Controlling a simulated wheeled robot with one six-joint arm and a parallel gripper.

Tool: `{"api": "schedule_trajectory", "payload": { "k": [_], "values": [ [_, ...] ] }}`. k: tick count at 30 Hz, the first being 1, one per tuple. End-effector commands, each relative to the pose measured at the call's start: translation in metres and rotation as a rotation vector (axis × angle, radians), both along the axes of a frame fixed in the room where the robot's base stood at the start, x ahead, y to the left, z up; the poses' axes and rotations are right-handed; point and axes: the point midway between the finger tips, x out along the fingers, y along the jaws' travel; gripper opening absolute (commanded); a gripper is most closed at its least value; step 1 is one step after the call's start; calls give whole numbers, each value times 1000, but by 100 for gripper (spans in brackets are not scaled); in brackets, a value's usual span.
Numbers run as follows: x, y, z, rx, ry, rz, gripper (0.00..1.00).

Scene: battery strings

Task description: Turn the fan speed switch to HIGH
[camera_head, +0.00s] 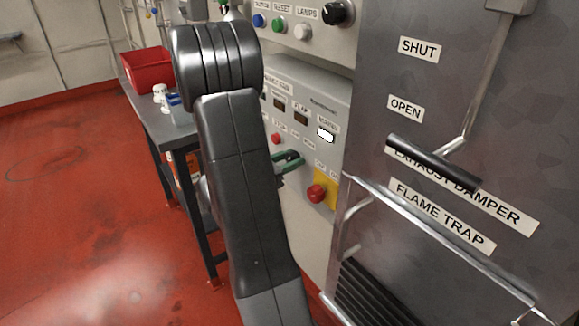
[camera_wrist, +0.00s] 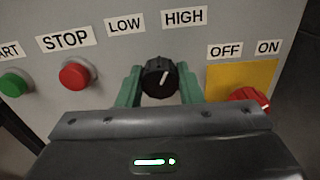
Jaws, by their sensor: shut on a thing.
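The fan speed switch (camera_wrist: 159,78) is a round black knob with a white pointer line, below the LOW label (camera_wrist: 125,25) and the HIGH label (camera_wrist: 184,18). Its pointer tilts up and a little right, toward HIGH. My gripper (camera_wrist: 159,84) is shut on the knob, one green finger at each side of it. In the head view my gripper (camera_head: 288,161) shows as green fingers at the control panel (camera_head: 302,115); my arm hides part of the panel, and I cannot make out the knob there.
In the wrist view, a red switch (camera_wrist: 250,99) on a yellow plate (camera_wrist: 238,78) is close right; red STOP (camera_wrist: 75,76) and green (camera_wrist: 15,84) buttons are left. In the head view, a damper handle (camera_head: 432,163) and rail (camera_head: 440,232) project at right; a table (camera_head: 165,130) stands left.

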Motion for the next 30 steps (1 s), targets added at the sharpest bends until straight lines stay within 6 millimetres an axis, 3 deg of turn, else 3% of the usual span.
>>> {"api": "schedule_trajectory", "payload": {
  "k": [12,13,16,30],
  "values": [
    [0,0,0,31,-41,1,10],
    [0,0,0,30,-40,1,35],
    [0,0,0,30,-40,0,54],
    [-6,9,0,30,-39,3,54]
  ]
}}
